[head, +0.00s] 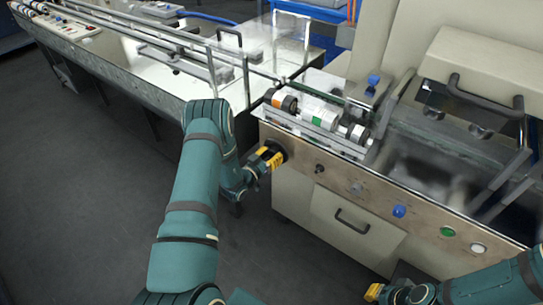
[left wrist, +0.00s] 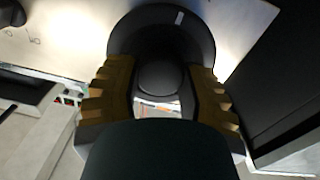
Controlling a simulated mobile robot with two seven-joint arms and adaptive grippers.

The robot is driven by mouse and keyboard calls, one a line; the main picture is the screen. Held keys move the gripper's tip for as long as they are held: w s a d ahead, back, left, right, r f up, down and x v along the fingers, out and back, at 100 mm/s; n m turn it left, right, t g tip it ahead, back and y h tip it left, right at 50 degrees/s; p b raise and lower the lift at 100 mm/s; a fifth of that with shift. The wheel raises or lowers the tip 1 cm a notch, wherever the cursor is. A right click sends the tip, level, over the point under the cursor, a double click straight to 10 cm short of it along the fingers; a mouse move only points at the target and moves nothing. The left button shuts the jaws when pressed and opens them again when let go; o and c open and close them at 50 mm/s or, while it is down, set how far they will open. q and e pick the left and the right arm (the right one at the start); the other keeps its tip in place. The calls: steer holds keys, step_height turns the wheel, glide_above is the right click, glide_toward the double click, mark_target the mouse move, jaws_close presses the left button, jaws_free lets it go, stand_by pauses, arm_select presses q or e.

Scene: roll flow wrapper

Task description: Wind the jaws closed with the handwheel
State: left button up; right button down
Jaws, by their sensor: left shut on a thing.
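The black handwheel (head: 281,148) sits on the front panel of the machine, near its left end. My left gripper (head: 266,159) is at the handwheel, with its yellow fingers on it. In the left wrist view the two yellow fingers (left wrist: 163,98) stand on either side of the round black hub, with the wheel's dark rim (left wrist: 200,32) behind them. The gripper is shut on the handwheel. My right gripper (head: 375,291) shows only in part at the bottom of the head view, away from the handwheel. I cannot tell which parts are the jaws.
Several rollers with coloured marks (head: 315,112) lie on top behind the panel. A blue knob (head: 399,211), a green button (head: 447,231) and a white button (head: 478,248) are to the right. A drawer-like door (head: 340,232) with a dark handle is below. Floor (head: 100,200) is clear at left.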

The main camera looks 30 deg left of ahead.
arm_select(q)
steer(key=shift+w+r, duration=0.1)
steer(key=shift+r, duration=0.05)
steer(key=o, duration=1.2)
steer(key=shift+o, duration=0.2)
steer(key=shift+s, duration=0.4)
steer(key=s+a, duration=0.1)
steer(key=s, duration=1)
steer(key=shift+a, duration=0.15)
steer(key=shift+s, duration=0.1)
